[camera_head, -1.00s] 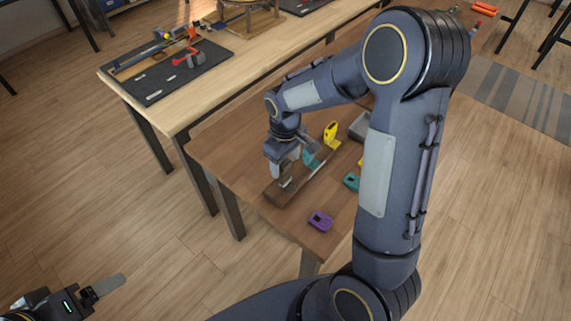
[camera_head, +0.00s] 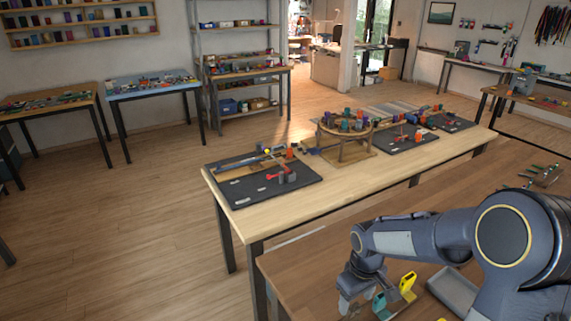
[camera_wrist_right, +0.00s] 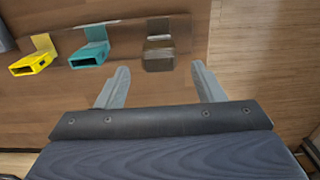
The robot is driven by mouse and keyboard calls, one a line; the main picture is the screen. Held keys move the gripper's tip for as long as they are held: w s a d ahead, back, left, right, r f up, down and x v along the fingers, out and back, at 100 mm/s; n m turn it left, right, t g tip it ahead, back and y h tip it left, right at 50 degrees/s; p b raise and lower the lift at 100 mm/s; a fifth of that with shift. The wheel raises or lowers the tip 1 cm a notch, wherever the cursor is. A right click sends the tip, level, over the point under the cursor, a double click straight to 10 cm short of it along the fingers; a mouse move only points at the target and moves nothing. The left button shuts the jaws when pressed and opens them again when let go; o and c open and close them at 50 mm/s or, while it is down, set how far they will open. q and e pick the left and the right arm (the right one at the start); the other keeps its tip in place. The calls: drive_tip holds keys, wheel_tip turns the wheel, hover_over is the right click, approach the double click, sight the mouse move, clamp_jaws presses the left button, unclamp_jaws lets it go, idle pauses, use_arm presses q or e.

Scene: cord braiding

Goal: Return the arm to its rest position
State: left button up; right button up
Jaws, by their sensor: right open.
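My right arm (camera_head: 415,236) reaches in from the right over the brown table. My right gripper (camera_head: 357,303) points down near that table's left end, in the lower part of the head view. In the right wrist view the gripper (camera_wrist_right: 161,86) has its two fingers well apart with nothing gripped between them. A dark brownish block-like piece (camera_wrist_right: 158,53) lies just beyond the gap between the fingertips. A teal holder (camera_wrist_right: 91,52) and a yellow holder (camera_wrist_right: 34,62) stand to its left. My left gripper is out of both current views.
The yellow holder (camera_head: 408,281) and a grey tray (camera_head: 454,291) are close to the right gripper on the brown table (camera_head: 310,262). A lighter workbench (camera_head: 270,216) behind carries black boards (camera_head: 235,192) and a round wooden stand (camera_head: 343,148). Floor at left is clear.

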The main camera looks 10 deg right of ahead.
drive_tip(key=s+a+r+m+t+y, duration=0.1)
drive_tip(key=s+r+m+t+y, duration=0.1)
drive_tip(key=s+r, duration=0.4)
drive_tip(key=s+a+r+m+t+y, duration=0.1)
drive_tip(key=s+r, duration=0.6)
drive_tip(key=s, duration=0.7)
drive_tip(key=a+m+t, duration=0.1)
drive_tip(key=m+t, duration=0.1)
drive_tip(key=m, duration=0.1)
drive_tip(key=shift+t+y, duration=0.3)
drive_tip(key=shift+y, duration=0.1)
drive_tip(key=shift+w+d, duration=0.1)
